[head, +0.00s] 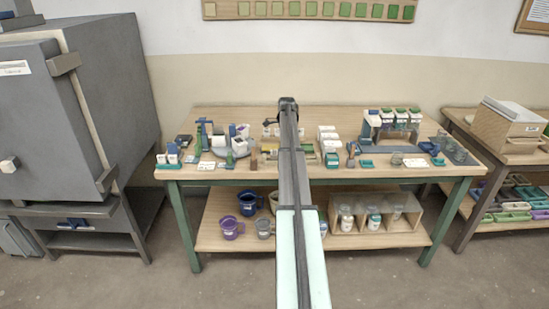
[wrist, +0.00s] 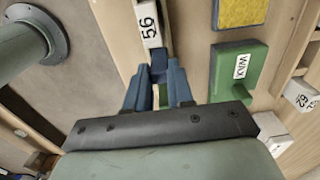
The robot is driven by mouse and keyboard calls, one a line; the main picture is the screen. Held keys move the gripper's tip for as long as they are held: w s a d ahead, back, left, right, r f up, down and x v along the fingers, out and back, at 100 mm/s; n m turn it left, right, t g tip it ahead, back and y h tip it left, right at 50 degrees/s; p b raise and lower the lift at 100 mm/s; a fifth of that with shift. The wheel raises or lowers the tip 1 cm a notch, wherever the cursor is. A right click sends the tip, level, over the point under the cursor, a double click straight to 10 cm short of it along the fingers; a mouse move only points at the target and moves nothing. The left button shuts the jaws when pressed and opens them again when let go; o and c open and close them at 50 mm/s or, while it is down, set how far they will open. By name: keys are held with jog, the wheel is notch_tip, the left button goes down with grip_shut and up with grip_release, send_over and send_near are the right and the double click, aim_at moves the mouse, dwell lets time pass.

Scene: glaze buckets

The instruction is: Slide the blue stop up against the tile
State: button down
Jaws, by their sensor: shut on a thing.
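In the wrist view, my gripper (wrist: 160,72) has its blue fingers shut on the small dark blue stop (wrist: 158,58). A pale piece labelled "56" (wrist: 149,22), which looks like the tile, lies just beyond the stop in the same line. The near end of this piece and the stop look very close; I cannot tell whether they touch. Both sit along a narrow wooden track. In the head view my arm reaches over the table's middle and hides the gripper, the stop and the tile.
In the wrist view, a green block labelled "WAX" (wrist: 240,68) and a yellow pad (wrist: 242,12) lie to the right of the gripper. In the head view, the wooden table (head: 225,119) carries white blocks (head: 328,135) right of my arm and a blue-and-white rack (head: 392,120) farther right.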

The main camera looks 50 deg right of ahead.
jog(key=shift+w+a, duration=1.55)
jog(key=c, duration=1.1)
grip_release()
jog(key=shift+r, duration=0.15)
jog(key=shift+r, duration=3.4)
